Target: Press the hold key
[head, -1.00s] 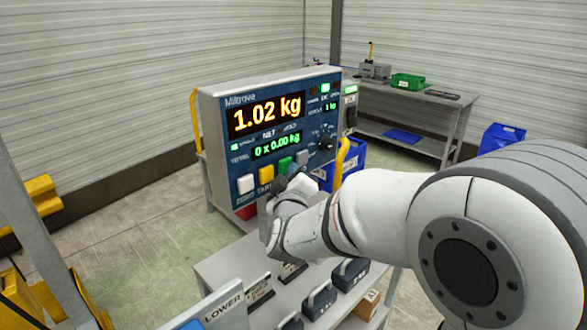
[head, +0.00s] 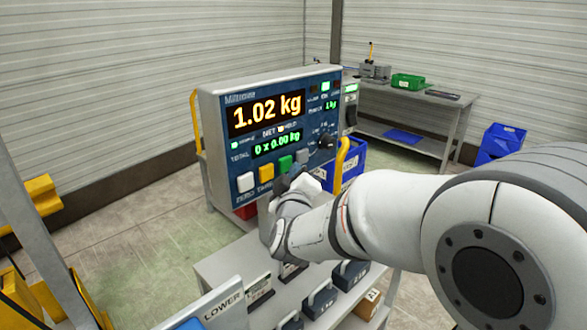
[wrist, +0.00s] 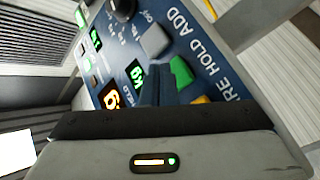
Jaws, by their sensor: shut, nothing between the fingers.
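The weighing panel (head: 216,120) shows 1.02 kg, with 0 x 0.00 kg below. A small lamp by the HOLD lettering (head: 281,129) looks lit. Along its lower edge are a white key (head: 245,182), a yellow key (head: 266,173), the green hold key (head: 285,163) and a grey key (head: 302,156). In the wrist view the green key (wrist: 181,73) lies beside the word HOLD, with the grey key (wrist: 155,41) next to it. My gripper (head: 283,183) is shut and empty, just below the green key. In the wrist view its dark fingers (wrist: 157,86) point at the panel beside that key; contact cannot be told.
A dark knob (head: 327,141) sits right of the keys. Below my arm, a grey table (head: 228,268) holds several dark weights with handles. A LOWER sign (head: 222,305) stands at the front. A rear bench (head: 425,145) carries a green bin (head: 408,81).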

